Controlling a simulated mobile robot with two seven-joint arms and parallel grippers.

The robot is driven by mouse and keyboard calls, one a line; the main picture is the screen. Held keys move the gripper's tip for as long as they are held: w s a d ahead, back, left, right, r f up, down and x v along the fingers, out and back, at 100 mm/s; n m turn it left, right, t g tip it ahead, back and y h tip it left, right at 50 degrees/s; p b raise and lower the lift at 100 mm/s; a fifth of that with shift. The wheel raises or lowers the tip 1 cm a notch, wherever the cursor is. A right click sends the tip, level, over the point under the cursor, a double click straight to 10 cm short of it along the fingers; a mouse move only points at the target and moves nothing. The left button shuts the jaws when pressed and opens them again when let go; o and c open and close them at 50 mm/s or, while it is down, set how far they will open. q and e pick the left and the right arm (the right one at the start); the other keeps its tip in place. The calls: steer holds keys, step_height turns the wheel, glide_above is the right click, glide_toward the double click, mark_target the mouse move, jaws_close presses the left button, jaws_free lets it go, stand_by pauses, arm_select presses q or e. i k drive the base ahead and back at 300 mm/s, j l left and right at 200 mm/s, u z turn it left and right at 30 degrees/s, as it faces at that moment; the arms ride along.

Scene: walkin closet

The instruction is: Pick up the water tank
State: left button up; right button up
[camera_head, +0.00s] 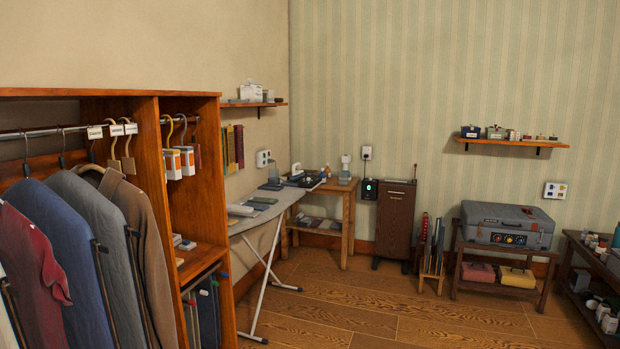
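No object can be told for certain as the water tank at this distance. A small pale upright item (346,163) stands on the small wooden table (348,219) in the back corner; I cannot tell if it is the tank. Dark and pale small items (297,178) sit at the far end of the ironing board (270,216), too small to identify. A large grey case (507,225) with dials rests on a low bench at the right. Neither of my grippers is in view.
A wooden wardrobe (203,189) with hanging clothes fills the left. A narrow brown cabinet (395,221) stands by the back wall. A low rack (598,257) with small items is at the far right. The wooden floor (400,318) in the middle is clear.

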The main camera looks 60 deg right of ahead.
mark_target(273, 173)
steer(key=z, duration=1.75)
steer(key=i+l+z, duration=0.4)
steer(key=i, duration=0.25)
steer(key=i+z, duration=0.45)
steer(key=i, duration=0.25)
steer(key=i+u, duration=0.1)
steer(key=i, duration=1.3)
steer(key=i+l+u, duration=0.1)
steer(key=i, duration=1.25)
steer(key=i+u, duration=0.45)
steer(key=i+l+u, duration=0.45)
steer(key=i+u, duration=0.25)
steer(key=u, duration=0.15)
steer(key=i+l+u, duration=0.1)
steer(key=i+u, duration=0.15)
steer(key=u, duration=0.15)
steer(key=i+l+u, duration=0.2)
steer(key=u, duration=0.2)
